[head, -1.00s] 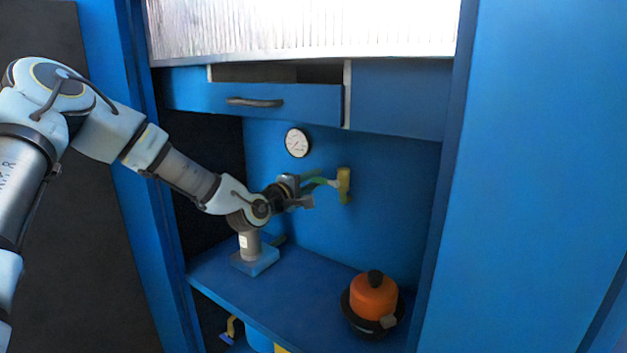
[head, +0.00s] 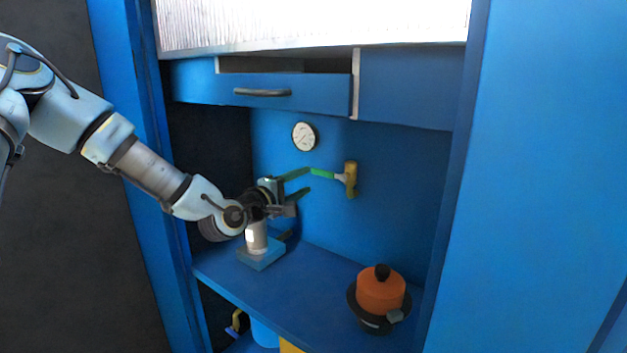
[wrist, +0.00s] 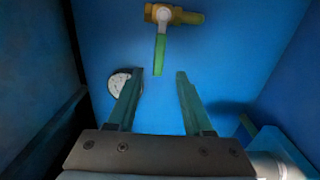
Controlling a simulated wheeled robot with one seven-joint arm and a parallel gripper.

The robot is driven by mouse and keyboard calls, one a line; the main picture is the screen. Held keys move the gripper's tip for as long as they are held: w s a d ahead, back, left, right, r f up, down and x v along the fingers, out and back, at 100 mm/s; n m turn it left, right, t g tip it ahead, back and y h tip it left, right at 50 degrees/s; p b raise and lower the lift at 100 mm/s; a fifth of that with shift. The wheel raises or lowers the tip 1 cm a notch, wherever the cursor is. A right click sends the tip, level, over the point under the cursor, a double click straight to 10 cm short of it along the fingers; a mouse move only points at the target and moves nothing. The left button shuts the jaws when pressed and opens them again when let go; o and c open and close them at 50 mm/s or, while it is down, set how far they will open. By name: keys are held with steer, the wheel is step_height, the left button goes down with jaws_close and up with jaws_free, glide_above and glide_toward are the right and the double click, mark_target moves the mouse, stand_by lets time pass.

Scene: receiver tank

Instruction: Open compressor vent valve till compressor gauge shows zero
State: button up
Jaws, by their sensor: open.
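The vent valve (head: 351,180) has a yellow-brass body on the blue back panel, with a green lever (head: 323,172) sticking out to the left. In the wrist view the valve (wrist: 175,14) is at the top and its lever (wrist: 159,55) points down toward the gap between my fingertips. My gripper (head: 308,180) is open and empty, with its fingers just left of the lever's end. The round white gauge (head: 304,136) is above and left of the valve. It shows partly behind my left finger in the wrist view (wrist: 118,83). Its needle is too small to read.
A grey cylinder on a blue base (head: 262,258) stands on the shelf close below my gripper. An orange pot-like object with a black knob (head: 380,292) sits at the shelf's right. A drawer (head: 262,92) is above. The shelf's middle is clear.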

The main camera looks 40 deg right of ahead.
steer(key=shift+v, duration=1.5)
steer(key=w+a+f+m+y+p, duration=0.2)
steer(key=w+a+f+m+y, duration=0.3)
steer(key=a, duration=0.6)
steer(key=w+a+f+y+p, duration=0.1)
steer(key=a+f+y+p, duration=0.15)
steer(key=a+y, duration=0.65)
steer(key=s+a+r+g+y+p, duration=0.1)
steer(key=s+a+r, duration=0.2)
steer(key=a, duration=0.6)
steer(key=s+a+r+g+y+p, duration=0.1)
steer(key=s+a+r, duration=0.2)
steer(key=a, duration=0.6)
steer(key=s+a+r+g+y+p, duration=0.1)
steer(key=s+a+r+p, duration=0.1)
steer(key=a, duration=0.7)
steer(key=shift+s+r+n, duration=0.3)
steer(key=shift+s+r, duration=0.15)
steer(key=shift+s, duration=0.05)
